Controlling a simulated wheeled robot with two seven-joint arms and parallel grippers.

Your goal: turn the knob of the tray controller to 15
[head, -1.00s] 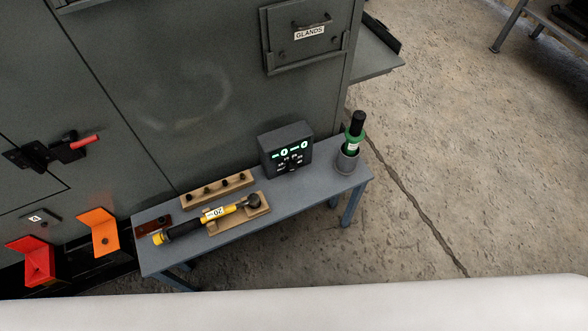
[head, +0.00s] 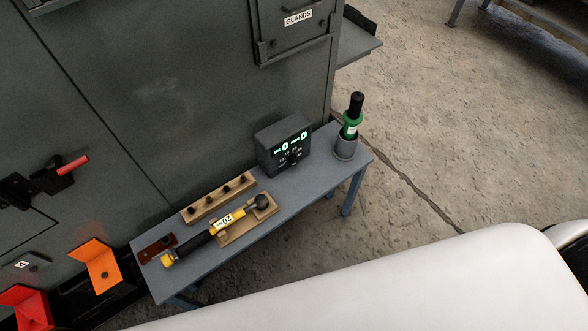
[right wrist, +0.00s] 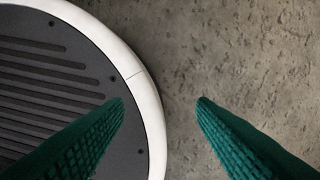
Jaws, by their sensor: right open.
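A dark box with green lit digits (head: 284,146) stands at the back of the blue-grey bench in the head view. Its display seems to read 0 twice, with small marks below. I cannot make out a knob or its setting, and no other controller shows. My right gripper (right wrist: 160,101) is open and empty in the right wrist view, its two green ribbed fingers apart above the concrete floor. It is away from the box. My left gripper is not in view.
The bench (head: 318,176) also holds a yellow and black tool (head: 195,243) on a wooden cradle, a wooden peg strip (head: 218,198) and a green bottle-like tool (head: 351,120) in a grey cup. A grey cabinet (head: 160,100) rises behind. Concrete floor lies open right.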

